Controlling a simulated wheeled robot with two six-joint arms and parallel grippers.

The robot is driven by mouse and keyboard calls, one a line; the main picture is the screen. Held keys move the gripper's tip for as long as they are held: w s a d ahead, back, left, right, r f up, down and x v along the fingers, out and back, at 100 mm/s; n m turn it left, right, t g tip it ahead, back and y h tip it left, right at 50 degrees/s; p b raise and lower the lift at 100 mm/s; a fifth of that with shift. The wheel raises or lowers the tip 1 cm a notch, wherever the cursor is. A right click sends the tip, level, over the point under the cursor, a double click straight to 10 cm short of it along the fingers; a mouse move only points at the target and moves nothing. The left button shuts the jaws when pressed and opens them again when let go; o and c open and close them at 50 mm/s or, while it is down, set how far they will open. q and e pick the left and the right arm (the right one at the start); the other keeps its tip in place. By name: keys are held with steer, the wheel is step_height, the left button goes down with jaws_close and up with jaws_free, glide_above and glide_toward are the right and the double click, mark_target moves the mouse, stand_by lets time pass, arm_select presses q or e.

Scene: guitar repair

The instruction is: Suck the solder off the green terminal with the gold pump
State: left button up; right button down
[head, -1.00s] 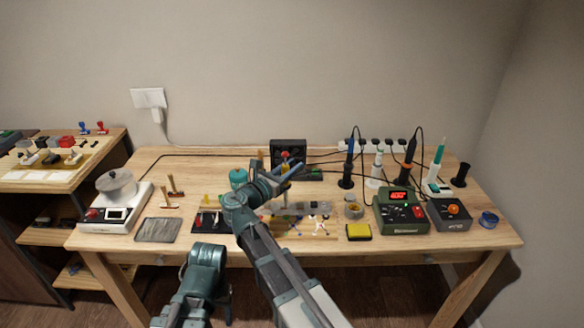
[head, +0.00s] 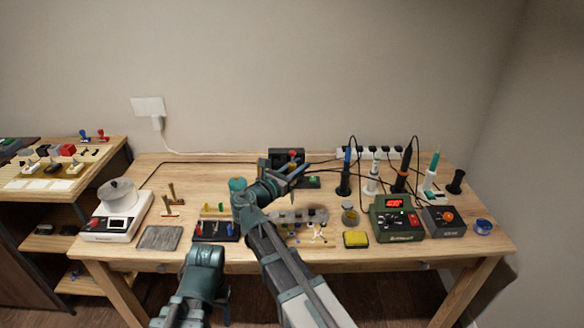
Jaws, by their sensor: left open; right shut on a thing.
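My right gripper (head: 291,178) is over the middle of the bench, shut on what looks like the gold pump. The pump's red end (head: 292,154) shows above the jaws, in front of a black box; most of its body is hidden. A grey metal strip with small parts (head: 300,215) lies below and right of the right gripper, partly behind my arm. I cannot make out the green terminal for certain; a small green upright piece (head: 221,207) stands by a black tray (head: 215,233). My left gripper (head: 222,300) is low at the front, open, apart from the bench objects.
A white hot-plate device (head: 117,222) and grey mat (head: 160,238) are at the left. A yellow sponge (head: 356,239), green soldering station (head: 397,222) and grey box (head: 444,222) are at the right. Upright corded irons (head: 345,175) stand behind them. The back left is mostly clear.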

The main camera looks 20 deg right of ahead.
steer(key=shift+d+r+p, duration=0.2)
steer(key=shift+d+r, duration=0.05)
steer(key=shift+d, duration=0.65)
steer(key=shift+d+r+p, duration=0.2)
steer(key=shift+d, duration=0.75)
steer(key=shift+d+r+p, duration=0.2)
steer(key=shift+d+r, duration=0.05)
steer(key=shift+d, duration=0.65)
